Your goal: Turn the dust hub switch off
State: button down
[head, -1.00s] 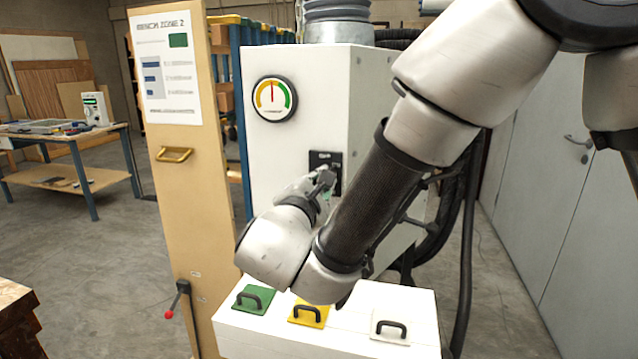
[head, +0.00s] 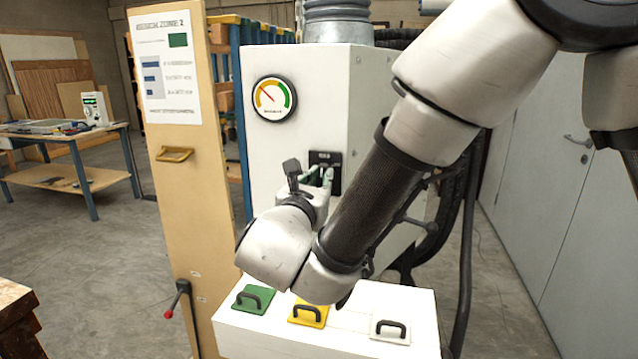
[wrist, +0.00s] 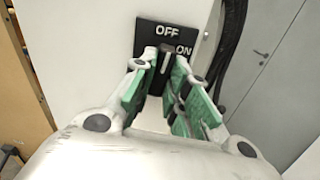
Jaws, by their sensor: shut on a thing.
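The dust hub (head: 390,100) is a white cabinet with a duct on top. Its switch plate (head: 325,157) is black and sits on the front face, partly hidden by my gripper. In the wrist view the plate (wrist: 148,32) carries the words OFF and ON. A small grey switch lever (wrist: 165,61) shows between my fingertips, below OFF and left of ON. My gripper (head: 321,177) is at the plate; in the wrist view its green-padded fingers (wrist: 164,70) are shut on the lever. The round gauge (head: 272,98) has its needle pointing up and left.
A white box (head: 250,338) with green, yellow and white handled pads stands below my arm. A wooden panel (head: 185,230) with a handle and a notice stands at left. Black hoses (head: 470,220) hang at right. Open floor lies left.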

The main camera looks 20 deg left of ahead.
jog(key=shift+n, duration=0.6)
jog(key=c, duration=1.4)
grip_release()
jog(key=shift+s, duration=0.1)
jog(key=s, duration=1.1)
jog(key=shift+s, duration=0.4)
